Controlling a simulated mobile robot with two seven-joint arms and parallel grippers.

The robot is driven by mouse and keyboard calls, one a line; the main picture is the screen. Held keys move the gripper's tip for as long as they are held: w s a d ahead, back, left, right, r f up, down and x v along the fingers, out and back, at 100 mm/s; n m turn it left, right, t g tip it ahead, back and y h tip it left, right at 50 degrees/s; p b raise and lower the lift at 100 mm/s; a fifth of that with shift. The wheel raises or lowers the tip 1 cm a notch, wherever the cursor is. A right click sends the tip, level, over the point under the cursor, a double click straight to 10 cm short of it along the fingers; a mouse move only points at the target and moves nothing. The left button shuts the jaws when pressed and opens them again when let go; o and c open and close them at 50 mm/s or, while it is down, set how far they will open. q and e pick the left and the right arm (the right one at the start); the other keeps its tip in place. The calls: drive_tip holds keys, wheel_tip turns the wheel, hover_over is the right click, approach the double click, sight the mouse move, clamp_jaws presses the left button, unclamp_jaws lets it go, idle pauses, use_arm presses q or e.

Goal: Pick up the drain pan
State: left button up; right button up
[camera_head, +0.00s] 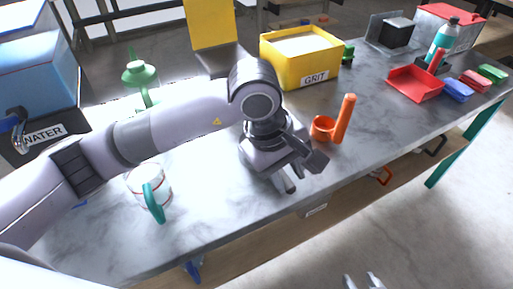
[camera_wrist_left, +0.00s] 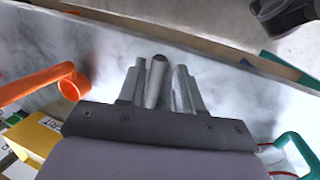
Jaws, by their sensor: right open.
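A shallow red tray (camera_head: 415,83) lies on the right part of the grey marbled worktop; it may be the drain pan, but I cannot be sure. My left gripper (camera_head: 284,186) points down over the front edge of the worktop, well left of the tray and apart from it.
An orange cup with an upright handle (camera_head: 322,128) stands right of my left gripper. A yellow GRIT bin (camera_head: 301,75) is behind it. A white mug with a teal handle (camera_head: 153,209) stands at left. Blue, red and green blocks (camera_head: 457,90) lie right of the tray.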

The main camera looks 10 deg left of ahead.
sight(287, 182)
use_arm(q)
drive_tip(key=shift+w+a+t+y, duration=0.3)
drive_tip(key=shift+w+a, duration=0.25)
drive_tip(key=shift+w, duration=0.05)
drive_tip(key=shift+w+a+f, duration=0.1)
drive_tip(key=shift+w+f, duration=0.05)
drive_tip(key=shift+w, duration=0.05)
drive_tip(key=x, duration=0.6)
drive_tip(key=shift+s+d+f+p, duration=0.1)
drive_tip(key=shift+d+f+p, duration=0.1)
drive_tip(key=shift+d+p, duration=0.15)
clamp_jaws()
drive_tip(key=shift+r, duration=0.1)
